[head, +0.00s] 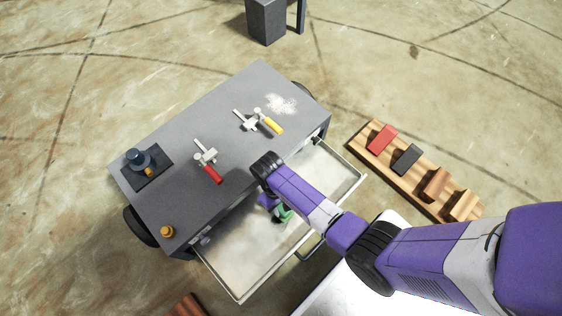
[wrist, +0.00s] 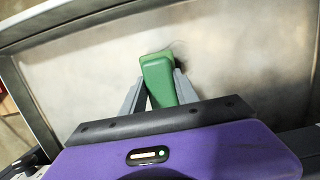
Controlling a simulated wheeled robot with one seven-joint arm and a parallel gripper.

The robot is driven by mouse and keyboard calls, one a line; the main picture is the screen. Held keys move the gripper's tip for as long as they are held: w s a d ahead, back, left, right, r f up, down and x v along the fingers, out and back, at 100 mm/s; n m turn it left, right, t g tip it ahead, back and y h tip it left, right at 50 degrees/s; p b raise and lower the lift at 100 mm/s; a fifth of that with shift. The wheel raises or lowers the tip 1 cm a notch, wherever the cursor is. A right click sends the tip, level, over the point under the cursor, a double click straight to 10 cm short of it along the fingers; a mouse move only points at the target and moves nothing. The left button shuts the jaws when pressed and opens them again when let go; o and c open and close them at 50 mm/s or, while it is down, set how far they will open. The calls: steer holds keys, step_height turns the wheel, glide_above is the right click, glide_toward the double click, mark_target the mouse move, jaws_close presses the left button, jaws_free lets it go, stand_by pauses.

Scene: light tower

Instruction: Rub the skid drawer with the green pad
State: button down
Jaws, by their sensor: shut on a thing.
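The skid drawer (head: 233,262) is pulled out from the grey cabinet, and its pale floor has dull, smudged patches. My gripper (head: 277,213) is inside the drawer's outline, near the middle. It is shut on the green pad (head: 286,214). In the wrist view the green pad (wrist: 158,77) stands between the two grey fingers, over the drawer floor (wrist: 230,50). A small dark mark shows beside the pad's far end. I cannot tell for sure whether the pad touches the floor. My arm hides part of the drawer.
The grey cabinet top (head: 225,130) holds a red-handled clamp (head: 207,165), a yellow-handled clamp (head: 262,121), a pale powder patch (head: 281,104) and a dark blue device (head: 140,160). A wooden rack (head: 400,180) with several blocks lies on the right. The drawer's raised walls surround the gripper.

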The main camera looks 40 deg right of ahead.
steer(key=shift+f+b, duration=0.75)
steer(key=shift+f, duration=0.3)
steer(key=shift+a+r, duration=0.1)
steer(key=shift+a, duration=0.05)
steer(key=shift+a+r+p, duration=0.1)
steer(key=shift+a+p, duration=0.5)
steer(key=shift+a, duration=1.05)
steer(key=shift+d+f, duration=0.15)
steer(key=shift+f, duration=0.05)
